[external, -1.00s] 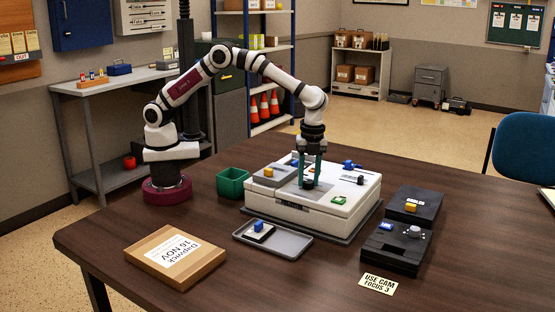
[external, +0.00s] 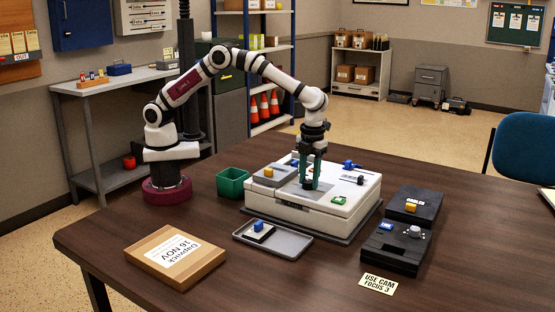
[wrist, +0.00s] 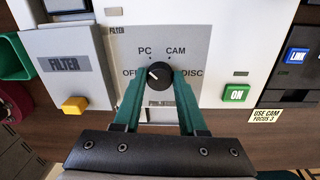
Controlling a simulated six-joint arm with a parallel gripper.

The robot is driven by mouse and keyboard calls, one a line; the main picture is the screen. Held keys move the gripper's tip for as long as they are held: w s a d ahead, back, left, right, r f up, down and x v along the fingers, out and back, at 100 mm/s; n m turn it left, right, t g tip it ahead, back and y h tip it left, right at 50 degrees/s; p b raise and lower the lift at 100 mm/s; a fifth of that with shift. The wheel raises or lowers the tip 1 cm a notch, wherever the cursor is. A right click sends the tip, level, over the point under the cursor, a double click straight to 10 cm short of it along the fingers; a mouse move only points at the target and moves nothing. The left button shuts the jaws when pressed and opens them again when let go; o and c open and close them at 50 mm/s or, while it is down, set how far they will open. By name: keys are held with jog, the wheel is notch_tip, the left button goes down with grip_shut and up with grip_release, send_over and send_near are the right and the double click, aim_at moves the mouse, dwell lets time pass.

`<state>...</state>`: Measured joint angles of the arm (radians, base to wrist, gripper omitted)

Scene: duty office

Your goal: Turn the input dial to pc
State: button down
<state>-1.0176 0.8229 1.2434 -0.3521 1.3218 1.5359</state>
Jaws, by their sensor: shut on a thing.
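The input dial (wrist: 159,76) is a round black knob on a grey panel (wrist: 195,45) on the white machine (external: 345,205). The panel is marked OFF, PC, CAM and DISC around the dial. The dial's white mark lies on its upper-left side, toward OFF and PC; I cannot tell exactly which it lines up with. My gripper (wrist: 159,82) points down with its green fingers shut on the dial, one on each side. In the external view my gripper (external: 309,184) largely hides the dial.
A grey FILTER cover (wrist: 65,65) with a yellow button (wrist: 75,105) stands left of the dial. A green ON button (wrist: 236,93) is to its right. Black boxes (external: 395,248) stand right of the machine, and a grey tray (external: 290,243) lies in front.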

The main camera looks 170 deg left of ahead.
jog(key=shift+d+m, duration=0.1)
jog(key=shift+m, duration=1.5)
jog(key=shift+c, duration=2.3)
grip_release()
notch_tip(320, 180, up, 16)
jog(key=shift+w+a, duration=0.2)
jog(key=shift+w, duration=0.2)
